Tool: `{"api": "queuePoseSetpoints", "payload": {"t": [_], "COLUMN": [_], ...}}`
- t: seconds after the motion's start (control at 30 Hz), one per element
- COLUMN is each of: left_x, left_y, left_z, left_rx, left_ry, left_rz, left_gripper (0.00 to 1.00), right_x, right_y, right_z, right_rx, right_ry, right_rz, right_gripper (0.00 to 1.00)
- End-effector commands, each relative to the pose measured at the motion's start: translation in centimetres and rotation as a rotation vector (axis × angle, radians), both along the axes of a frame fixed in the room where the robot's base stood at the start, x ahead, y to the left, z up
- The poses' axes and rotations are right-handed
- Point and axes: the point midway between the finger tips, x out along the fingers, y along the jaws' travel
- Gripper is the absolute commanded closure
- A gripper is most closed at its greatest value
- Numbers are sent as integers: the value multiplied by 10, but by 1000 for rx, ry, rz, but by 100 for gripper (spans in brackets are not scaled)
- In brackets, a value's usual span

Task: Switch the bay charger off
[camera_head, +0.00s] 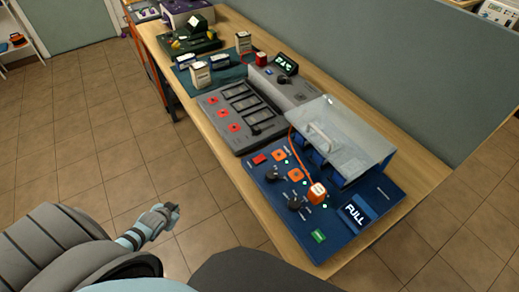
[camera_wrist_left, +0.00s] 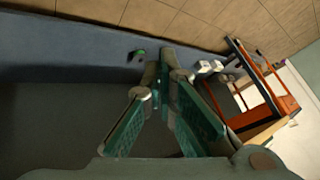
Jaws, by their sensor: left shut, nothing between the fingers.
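The bay charger is probably the blue panel (camera_head: 272,201) at the near end of the bench. It carries a red switch (camera_head: 260,159), a green switch (camera_head: 319,236), two dark knobs (camera_head: 274,173) and (camera_head: 297,203), orange square parts (camera_head: 295,175), an orange-and-white plug (camera_head: 317,193) on an orange cable, and a display reading FULL (camera_head: 356,213). Small green lights are lit. My left gripper (camera_head: 174,211) is off the bench, left of the panel and apart from it. In the left wrist view its fingers (camera_wrist_left: 166,62) meet at the tips, empty. My right gripper is out of view.
A clear-lidded box (camera_head: 345,140) stands on the panel's back part. Beyond it are a grey panel (camera_head: 211,107) with red knobs and a grey unit with a lit display (camera_head: 286,64). A partition (camera_head: 400,60) runs behind the bench. Open tiled floor lies left of the bench.

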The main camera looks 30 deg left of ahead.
Motion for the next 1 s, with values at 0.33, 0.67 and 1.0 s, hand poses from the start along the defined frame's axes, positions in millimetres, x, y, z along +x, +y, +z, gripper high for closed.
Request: {"api": "queuePoseSetpoints", "payload": {"t": [0.33,0.67,1.0], "left_x": [174,150,139], "left_y": [-22,-182,-191], "left_z": [245,344,337], "left_rx": [-94,-370,-402], "left_ry": [-374,-323,-270], "left_rz": [-239,-609,-628], "left_gripper": [100,100,100], "right_x": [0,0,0], "right_y": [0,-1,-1], "right_z": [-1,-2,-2], "right_rx": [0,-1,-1], "right_ry": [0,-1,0], "right_rz": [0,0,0], "right_gripper": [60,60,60]}}
